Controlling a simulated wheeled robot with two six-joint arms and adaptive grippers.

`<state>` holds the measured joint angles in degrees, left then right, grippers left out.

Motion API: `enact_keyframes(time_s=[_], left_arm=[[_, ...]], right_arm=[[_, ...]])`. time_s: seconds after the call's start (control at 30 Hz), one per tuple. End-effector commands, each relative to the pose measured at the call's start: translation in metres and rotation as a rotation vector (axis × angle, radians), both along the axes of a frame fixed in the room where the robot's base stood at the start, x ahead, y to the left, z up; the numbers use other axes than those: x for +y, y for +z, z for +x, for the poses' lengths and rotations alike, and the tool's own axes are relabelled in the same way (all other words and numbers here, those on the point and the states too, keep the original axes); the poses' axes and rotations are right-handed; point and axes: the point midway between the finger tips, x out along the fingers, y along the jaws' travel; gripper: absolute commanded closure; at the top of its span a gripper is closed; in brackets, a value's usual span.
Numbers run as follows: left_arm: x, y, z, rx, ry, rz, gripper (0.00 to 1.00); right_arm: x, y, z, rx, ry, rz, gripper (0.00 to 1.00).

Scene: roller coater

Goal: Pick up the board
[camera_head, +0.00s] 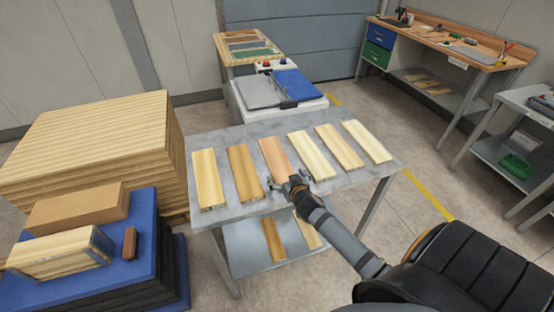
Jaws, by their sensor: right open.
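Several wooden boards lie flat, side by side, on a grey table. From the left they are a pale yellow board (208,180), a darker brown board (243,174), a pinkish-tan board (273,156), and lighter boards (311,156), (339,147) and (367,142). My right gripper (286,182) is open at the near end of the pinkish-tan board and covers part of that end. Whether its fingers touch the board, I cannot tell. My left gripper is not in view.
The grey table (355,178) has a lower shelf with more boards (273,240). A machine with a blue panel (299,85) stands behind it. A large wood stack (95,140) and a blue-topped stack (150,220) are at left. A workbench (455,50) is back right.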

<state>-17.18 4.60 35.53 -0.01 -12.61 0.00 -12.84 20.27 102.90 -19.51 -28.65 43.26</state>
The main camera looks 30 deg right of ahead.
Motion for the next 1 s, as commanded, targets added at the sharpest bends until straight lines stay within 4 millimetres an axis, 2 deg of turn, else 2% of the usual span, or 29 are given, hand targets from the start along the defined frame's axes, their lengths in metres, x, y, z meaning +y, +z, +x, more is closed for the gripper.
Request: enact_keyframes(time_s=[0.1, 0.33, 0.8, 1.0], left_arm=[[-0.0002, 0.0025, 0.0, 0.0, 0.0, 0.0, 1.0], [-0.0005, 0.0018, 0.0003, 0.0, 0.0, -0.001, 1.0], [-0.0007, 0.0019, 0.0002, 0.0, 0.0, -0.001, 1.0], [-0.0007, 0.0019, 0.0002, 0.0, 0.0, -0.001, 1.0]], right_arm=[[-0.0029, -0.0041, 0.0108, 0.0, 0.0, 0.0, 0.0], [-0.0032, -0.0061, 0.0119, 0.001, 0.0, -0.001, 0.0], [-0.0031, -0.0053, 0.0119, -0.001, 0.001, -0.001, 0.62], [-0.0032, -0.005, 0.0118, -0.001, 0.001, -0.001, 0.62]])
